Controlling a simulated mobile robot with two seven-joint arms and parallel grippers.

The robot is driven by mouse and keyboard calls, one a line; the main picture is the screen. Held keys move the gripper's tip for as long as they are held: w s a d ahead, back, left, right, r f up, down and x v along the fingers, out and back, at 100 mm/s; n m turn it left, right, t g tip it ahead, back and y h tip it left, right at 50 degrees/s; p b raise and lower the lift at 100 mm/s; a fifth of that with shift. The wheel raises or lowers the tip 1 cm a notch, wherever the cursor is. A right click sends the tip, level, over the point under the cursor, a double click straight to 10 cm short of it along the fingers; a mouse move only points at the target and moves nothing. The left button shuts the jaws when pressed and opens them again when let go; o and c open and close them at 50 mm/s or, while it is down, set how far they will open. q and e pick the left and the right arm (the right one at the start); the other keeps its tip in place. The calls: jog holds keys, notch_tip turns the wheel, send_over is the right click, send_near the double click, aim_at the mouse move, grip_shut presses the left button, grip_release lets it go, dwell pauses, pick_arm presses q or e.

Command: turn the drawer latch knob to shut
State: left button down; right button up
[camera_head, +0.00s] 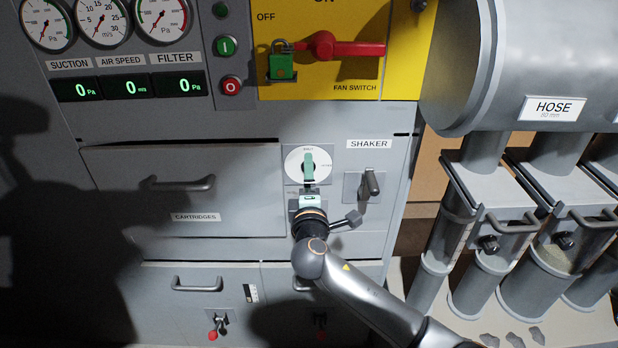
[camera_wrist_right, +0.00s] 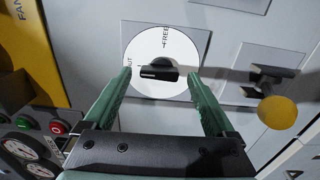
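The latch knob's white dial (camera_head: 293,160) is on the grey panel right of the CARTRIDGES drawer (camera_head: 182,185). In the right wrist view the dial carries the words FREE and a partly hidden one ending in UT. The black knob (camera_wrist_right: 158,70) sits at its centre, its bar lying roughly along the line towards the UT side. My right gripper (camera_wrist_right: 160,74) is open, one green finger near each end of the bar, with visible gaps. In the head view this gripper (camera_head: 309,170) covers much of the knob. My left gripper is not in view.
A shaker handle (camera_head: 371,183) stands out right of the dial. A yellow round knob (camera_wrist_right: 277,112) shows in the wrist view. The padlocked fan switch (camera_head: 325,46) is above. Drawer handles (camera_head: 196,285) project below.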

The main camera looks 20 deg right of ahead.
jog(key=v, duration=1.2)
jog(key=shift+s+b, duration=0.25)
jog(key=shift+b, duration=0.2)
jog(key=s+f+m+g+y+p, duration=0.1)
jog(key=s+f+m+g+y, duration=0.15)
jog(key=f, duration=0.55)
jog(key=s+f+m+g+y+p, duration=0.1)
jog(key=s+f+g+y, duration=0.2)
jog(key=f, duration=0.5)
jog(key=s+d+f+m+g+y+p, duration=0.1)
jog(key=s+f+m, duration=0.3)
jog(key=s, duration=0.4)
jog(key=s+d+f+m+g+y+p, duration=0.1)
jog(key=s+f+m, duration=0.4)
jog(key=s+f, duration=0.1)
jog(key=shift+s+d, duration=0.15)
jog(key=shift+s, duration=0.75)
jog(key=shift+f+g, duration=0.15)
jog(key=shift+g, duration=0.1)
